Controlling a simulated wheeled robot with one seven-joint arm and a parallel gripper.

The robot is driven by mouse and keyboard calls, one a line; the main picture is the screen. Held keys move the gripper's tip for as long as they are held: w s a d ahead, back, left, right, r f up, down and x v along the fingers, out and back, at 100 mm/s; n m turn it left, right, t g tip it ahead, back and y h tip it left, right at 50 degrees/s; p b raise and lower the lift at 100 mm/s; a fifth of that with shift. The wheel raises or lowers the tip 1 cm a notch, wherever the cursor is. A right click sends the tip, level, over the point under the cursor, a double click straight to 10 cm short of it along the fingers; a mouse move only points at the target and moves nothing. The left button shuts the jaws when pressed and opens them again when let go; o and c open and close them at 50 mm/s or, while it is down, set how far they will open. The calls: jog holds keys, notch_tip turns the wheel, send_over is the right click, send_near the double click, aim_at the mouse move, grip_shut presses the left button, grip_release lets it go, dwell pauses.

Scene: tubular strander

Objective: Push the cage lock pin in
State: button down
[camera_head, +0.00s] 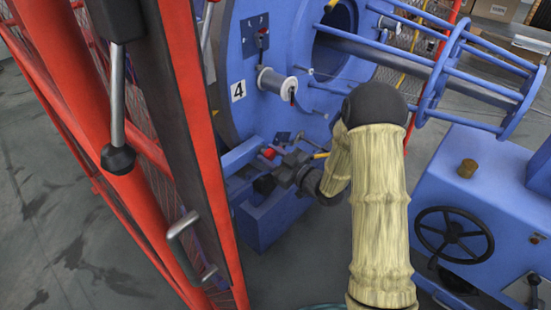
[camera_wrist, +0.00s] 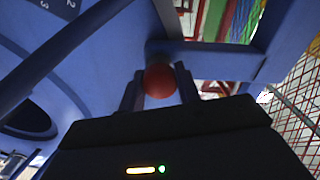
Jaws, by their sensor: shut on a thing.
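The cage lock pin shows as a red ball knob (camera_wrist: 158,80) on a dark stem in the wrist view, against a blue bracket. In the head view the red knob (camera_head: 268,153) sits low on the blue machine, below the plate marked 4. My gripper (camera_wrist: 157,88) has its two dark fingers on either side of the knob and is shut on it. In the head view my gripper (camera_head: 277,168) is small and dark beside the knob. The pin's shaft and how deep it sits are hidden.
A red fence post (camera_head: 200,120) with a grab handle stands close on the left. The blue tubular cage (camera_head: 440,75) is at upper right. A blue cabinet with a black handwheel (camera_head: 453,235) stands at right. Open grey floor lies at lower left.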

jog(key=shift+w+r, duration=0.1)
jog(key=c, duration=1)
grip_release()
jog(key=shift+a, duration=0.1)
jog(key=v, duration=1.7)
jog(key=shift+d, duration=0.25)
